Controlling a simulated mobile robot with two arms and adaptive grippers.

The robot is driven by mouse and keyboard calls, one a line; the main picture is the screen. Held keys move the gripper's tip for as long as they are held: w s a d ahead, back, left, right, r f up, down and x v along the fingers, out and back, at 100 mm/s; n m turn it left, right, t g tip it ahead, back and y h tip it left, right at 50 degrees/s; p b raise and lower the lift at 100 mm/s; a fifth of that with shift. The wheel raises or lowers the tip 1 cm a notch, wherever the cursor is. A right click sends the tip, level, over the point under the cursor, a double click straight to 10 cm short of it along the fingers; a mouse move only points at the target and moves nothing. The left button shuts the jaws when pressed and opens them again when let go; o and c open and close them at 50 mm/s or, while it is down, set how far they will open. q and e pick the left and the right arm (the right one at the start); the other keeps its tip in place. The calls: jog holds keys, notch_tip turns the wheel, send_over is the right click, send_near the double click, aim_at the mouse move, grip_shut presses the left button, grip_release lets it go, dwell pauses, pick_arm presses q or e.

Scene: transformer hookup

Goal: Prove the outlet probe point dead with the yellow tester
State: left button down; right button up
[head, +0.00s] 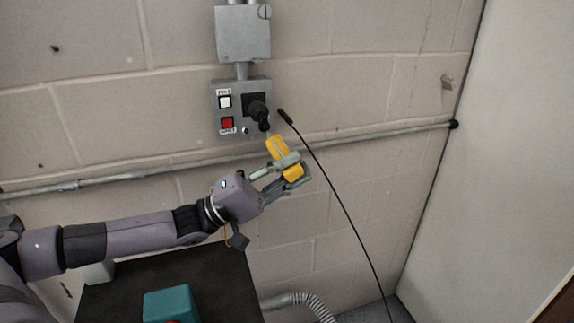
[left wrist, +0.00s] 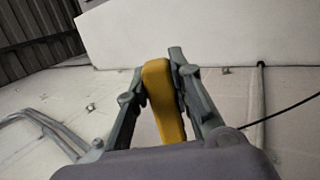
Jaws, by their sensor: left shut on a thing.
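My left gripper (head: 287,168) is shut on the yellow tester (head: 278,148), which tilts up and to the left toward the outlet box. In the left wrist view the tester (left wrist: 163,100) stands between the two fingers (left wrist: 160,72). The grey outlet box (head: 217,118) is on the block wall, with a white button (head: 225,102), a red button (head: 227,123) and a black plug or handle (head: 258,109). A small light-coloured round spot (head: 246,131) shows low on its face. The tester's upper end is just below the black plug; I cannot tell whether it touches anything. My right gripper is not in view.
A black cable (head: 341,198) with a thick end hangs free to the right of the box. A horizontal conduit (head: 130,176) runs along the wall. Below are a dark tabletop (head: 120,295) with a teal object (head: 171,305) and a flexible grey hose (head: 300,299). A white panel (head: 490,150) stands at right.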

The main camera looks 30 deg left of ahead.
pick_arm(q)
jog(key=s+d, duration=0.3)
jog(key=d, duration=0.1)
jog(key=shift+s, duration=0.2)
dwell(2.3)
